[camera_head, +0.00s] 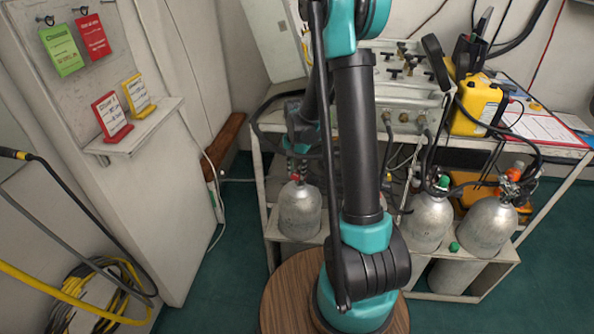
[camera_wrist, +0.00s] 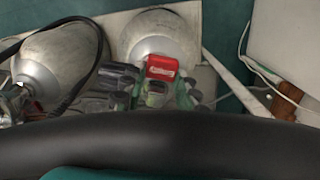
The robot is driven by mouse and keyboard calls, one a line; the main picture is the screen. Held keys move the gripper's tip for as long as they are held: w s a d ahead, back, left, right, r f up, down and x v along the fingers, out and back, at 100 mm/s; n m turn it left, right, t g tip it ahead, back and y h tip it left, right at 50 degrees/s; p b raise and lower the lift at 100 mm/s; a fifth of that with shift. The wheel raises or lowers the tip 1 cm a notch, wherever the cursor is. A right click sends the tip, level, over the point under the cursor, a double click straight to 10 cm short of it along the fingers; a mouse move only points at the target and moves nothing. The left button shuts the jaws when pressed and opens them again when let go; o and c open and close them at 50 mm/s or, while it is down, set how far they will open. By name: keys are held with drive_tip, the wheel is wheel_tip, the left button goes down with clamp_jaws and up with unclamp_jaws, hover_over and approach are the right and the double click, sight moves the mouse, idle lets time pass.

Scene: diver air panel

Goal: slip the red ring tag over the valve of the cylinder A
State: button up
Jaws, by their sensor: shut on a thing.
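My gripper (camera_head: 299,150) points down over the left silver cylinder (camera_head: 299,209), partly behind my own arm. It is shut on the red ring tag (camera_head: 295,178), which shows as a small red spot at the top of that cylinder. In the wrist view, the tag (camera_wrist: 162,67) is a red block with pale lettering at the fingertips (camera_wrist: 157,90), in front of the silver cylinder (camera_wrist: 160,35). The valve is largely hidden by the gripper and tag. I cannot tell whether the ring is around it, or read a letter on the cylinder.
Two more silver cylinders (camera_head: 428,220) (camera_head: 487,226) with hoses stand at the right of the cart (camera_head: 270,195). A valve panel (camera_head: 405,85) and yellow case (camera_head: 478,104) are on top. A round wooden stool (camera_head: 285,290) is in front. Red and yellow tags stand on the left shelf (camera_head: 150,128).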

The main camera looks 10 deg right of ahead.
drive_tip(key=o, duration=1.1)
wheel_tip(320, 180, up, 12)
drive_tip(key=shift+s, duration=0.1)
